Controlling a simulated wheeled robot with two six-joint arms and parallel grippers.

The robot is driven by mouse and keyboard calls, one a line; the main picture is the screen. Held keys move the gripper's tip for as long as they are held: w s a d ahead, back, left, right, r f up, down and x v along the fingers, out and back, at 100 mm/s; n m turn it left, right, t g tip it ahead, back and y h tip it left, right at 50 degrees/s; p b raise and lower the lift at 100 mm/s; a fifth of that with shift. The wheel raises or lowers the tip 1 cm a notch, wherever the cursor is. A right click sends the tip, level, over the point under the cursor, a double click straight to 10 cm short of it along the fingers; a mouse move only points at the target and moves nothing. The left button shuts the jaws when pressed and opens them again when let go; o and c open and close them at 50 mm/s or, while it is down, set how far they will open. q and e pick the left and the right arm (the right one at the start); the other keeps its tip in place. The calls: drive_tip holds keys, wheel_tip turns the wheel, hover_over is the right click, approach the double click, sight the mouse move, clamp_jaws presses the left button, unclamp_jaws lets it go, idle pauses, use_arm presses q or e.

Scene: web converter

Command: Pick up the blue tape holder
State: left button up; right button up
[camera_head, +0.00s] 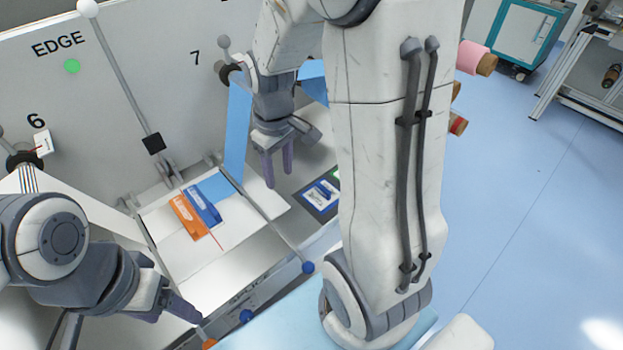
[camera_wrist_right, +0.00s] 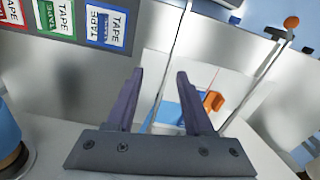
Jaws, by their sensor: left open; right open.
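The blue tape holder (camera_head: 203,207) appears to be the blue block with pale lettering, lying on the white plate (camera_head: 190,255) beside an orange block (camera_head: 188,215). My right gripper (camera_head: 279,174) is open and empty, above and to the right of the blue block, apart from it. In the right wrist view its fingers (camera_wrist_right: 160,74) are spread. My left gripper (camera_head: 186,307) is low at the left, open and away from the blocks.
A blue web strip (camera_head: 238,125) hangs beside my right gripper. A thin rod with a blue knob (camera_head: 308,267) crosses right of the plate. Red, green and blue tape labels (camera_wrist_right: 105,28) are on a grey panel. A white wall (camera_head: 110,90) stands behind.

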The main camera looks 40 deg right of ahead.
drive_tip(key=m, duration=0.2)
hover_over(323, 187)
wheel_tip(323, 187, down, 4)
drive_tip(key=f, duration=0.4)
drive_tip(key=shift+s+f, duration=0.35)
drive_tip(key=shift+f, duration=0.05)
drive_tip(key=shift+w+f+p, duration=0.15)
drive_tip(key=shift+f+p, duration=0.2)
drive_tip(key=shift+f, duration=1.15)
drive_tip(key=shift+w+f+p, duration=0.15)
drive_tip(key=shift+f+p, duration=0.15)
drive_tip(key=shift+f, duration=1.15)
drive_tip(key=shift+c, duration=0.3)
clamp_jaws()
